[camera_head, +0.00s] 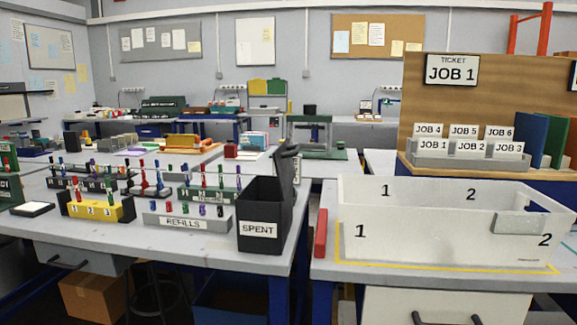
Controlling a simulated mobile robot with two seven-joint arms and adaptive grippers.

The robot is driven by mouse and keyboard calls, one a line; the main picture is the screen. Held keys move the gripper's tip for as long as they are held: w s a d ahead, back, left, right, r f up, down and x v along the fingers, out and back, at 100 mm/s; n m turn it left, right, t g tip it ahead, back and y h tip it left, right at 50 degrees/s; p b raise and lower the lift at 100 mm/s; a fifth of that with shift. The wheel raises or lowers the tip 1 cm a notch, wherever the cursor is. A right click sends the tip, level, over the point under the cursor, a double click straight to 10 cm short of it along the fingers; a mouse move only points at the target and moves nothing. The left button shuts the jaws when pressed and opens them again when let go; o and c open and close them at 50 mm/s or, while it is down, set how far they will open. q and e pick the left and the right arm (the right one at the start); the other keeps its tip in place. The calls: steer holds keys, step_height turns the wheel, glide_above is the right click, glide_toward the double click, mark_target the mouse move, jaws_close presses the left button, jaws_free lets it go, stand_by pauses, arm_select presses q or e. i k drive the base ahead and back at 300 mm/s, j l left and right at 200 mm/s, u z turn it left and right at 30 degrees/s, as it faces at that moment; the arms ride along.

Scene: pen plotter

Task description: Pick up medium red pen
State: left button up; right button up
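Several red pens or red-capped items stand in small racks on the left bench; labels are too small to tell which is medium. One red item (78,195) stands in the yellow holder (97,210) numbered 1, 2, 3. Another red item (204,178) stands upright in the green rack (208,195). A further red-topped item (142,178) stands in a dark and red stand left of it.
A black SPENT bin (262,212) stands at the left bench's right edge, beside the grey REFILLS rack (187,222). Right of a gap, a white tray (395,250) marked 1 and 2 fills much of another bench. A JOB 1 ticket board (452,68) stands behind it.

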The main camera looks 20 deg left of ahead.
mark_target(76, 185)
steer(key=j+u, duration=0.1)
steer(key=u, duration=0.35)
steer(key=i+u, duration=0.1)
steer(key=u, duration=0.4)
steer(key=j+u, duration=0.1)
steer(key=u, duration=0.35)
steer(key=i+u, duration=0.1)
steer(key=u, duration=0.35)
steer(key=i+l+u, duration=0.1)
steer(key=i, duration=1.1)
